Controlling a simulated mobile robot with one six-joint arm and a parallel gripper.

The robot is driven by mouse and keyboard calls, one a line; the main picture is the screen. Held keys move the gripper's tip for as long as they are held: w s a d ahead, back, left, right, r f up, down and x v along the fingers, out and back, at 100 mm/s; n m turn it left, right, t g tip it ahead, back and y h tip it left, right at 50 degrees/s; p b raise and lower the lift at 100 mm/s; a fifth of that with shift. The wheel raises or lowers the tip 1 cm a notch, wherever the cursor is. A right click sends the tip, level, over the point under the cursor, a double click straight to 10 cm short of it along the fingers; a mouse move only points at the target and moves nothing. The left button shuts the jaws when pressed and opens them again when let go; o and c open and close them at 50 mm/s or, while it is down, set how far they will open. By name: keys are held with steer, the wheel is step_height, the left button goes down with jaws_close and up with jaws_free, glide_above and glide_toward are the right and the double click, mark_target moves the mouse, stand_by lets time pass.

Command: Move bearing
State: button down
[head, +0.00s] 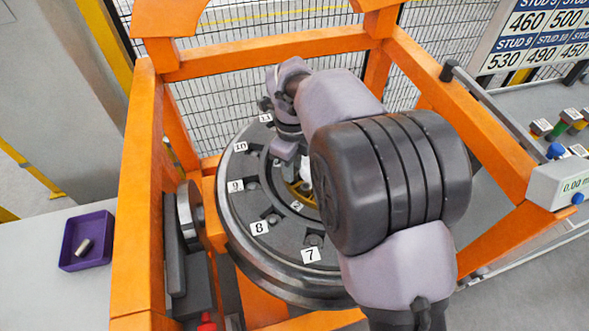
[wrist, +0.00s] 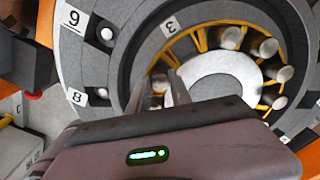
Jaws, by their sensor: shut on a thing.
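The bearing is a ring with a yellow cage (wrist: 197,38) and several pale rollers, set in the middle of the dark numbered wheel. Part of the cage also shows in the head view (head: 303,196). One roller (wrist: 266,47) sits in the cage at upper right in the wrist view. My gripper (wrist: 167,92) reaches down into the ring, with its two narrow fingers close together at a pale roller (wrist: 158,83) on the cage's left side. The fingers are shut on it, though they hide most of it. In the head view my arm hides the bearing's right side.
The wheel (head: 243,222) carries numbered labels and studs. An orange gantry frame (head: 140,190) surrounds it. A purple tray (head: 83,262) holding a small metal cylinder (head: 84,246) stands on the grey surface at left. A readout box (head: 562,184) stands at right.

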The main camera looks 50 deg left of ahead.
steer(key=shift+w+a+r+m, duration=0.1)
steer(key=shift+w+a+m, duration=0.1)
steer(key=shift+a+m, duration=0.2)
steer(key=shift+a, duration=0.1)
stand_by(0.4)
steer(key=c, duration=1.2)
jaws_free()
steer(key=shift+o, duration=0.2)
step_height(320, 180, up, 17)
steer(key=p, duration=0.5)
steer(key=shift+r+p, duration=0.15)
steer(key=shift+p, duration=0.2)
